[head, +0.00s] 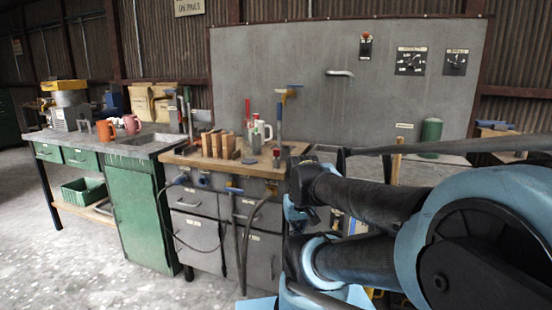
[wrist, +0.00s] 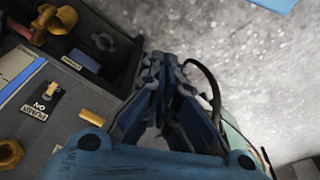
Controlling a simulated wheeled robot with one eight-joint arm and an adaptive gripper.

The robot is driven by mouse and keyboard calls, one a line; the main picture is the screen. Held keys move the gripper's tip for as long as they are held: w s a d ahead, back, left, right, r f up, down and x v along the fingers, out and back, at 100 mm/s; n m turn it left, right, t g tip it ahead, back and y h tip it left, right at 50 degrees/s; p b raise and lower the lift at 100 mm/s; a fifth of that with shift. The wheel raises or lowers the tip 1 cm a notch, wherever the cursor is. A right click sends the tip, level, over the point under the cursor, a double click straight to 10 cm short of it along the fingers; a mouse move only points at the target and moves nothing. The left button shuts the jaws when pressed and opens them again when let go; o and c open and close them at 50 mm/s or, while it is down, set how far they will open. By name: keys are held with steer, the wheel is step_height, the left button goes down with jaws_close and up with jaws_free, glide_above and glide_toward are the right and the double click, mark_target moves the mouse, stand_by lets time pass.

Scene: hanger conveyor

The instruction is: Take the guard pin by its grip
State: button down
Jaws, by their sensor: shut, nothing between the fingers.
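I cannot tell the guard pin or its grip for sure in either view. In the wrist view, my gripper (wrist: 163,68) is shut and empty, its fingertips pointing to the top of the picture, over or beside the edge of a dark grey panel. A yellow-orange fitting (wrist: 55,20) with a rounded end is on that panel at the upper left. A short orange bar (wrist: 92,117) lies nearer the gripper, and a yellow ring-like part (wrist: 9,153) sits at the left edge. The fingertips are apart from all three. In the head view my arm hides the work area.
The dark panel (wrist: 62,123) bears a switch plate (wrist: 40,103) and a blue strip (wrist: 20,78). A dark cable runs right of the fingers; concrete floor (wrist: 262,70) is open there. In the head view, a wooden-topped bench (head: 195,160) stands left of my arm, with a grey board (head: 270,70) behind.

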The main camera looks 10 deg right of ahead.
steer(key=c, duration=2.4)
jaws_free()
steer(key=c, duration=1.9)
jaws_free()
steer(key=shift+s+r, duration=0.2)
steer(key=shift+s, duration=0.05)
steer(key=o, duration=0.7)
steer(key=r, duration=0.1)
steer(key=w+r+m, duration=0.1)
steer(key=r, duration=0.1)
steer(key=shift+c, duration=0.2)
step_height(320, 180, up, 31)
steer(key=m+g, duration=0.2)
steer(key=m, duration=1.9)
glide_above(276, 150)
steer(key=w, duration=0.1)
steer(key=f, duration=1.1)
steer(key=shift+w+d+f, duration=0.1)
steer(key=shift+w+d, duration=0.1)
steer(key=shift+s+f, duration=0.2)
steer(key=shift+f, duration=2.95)
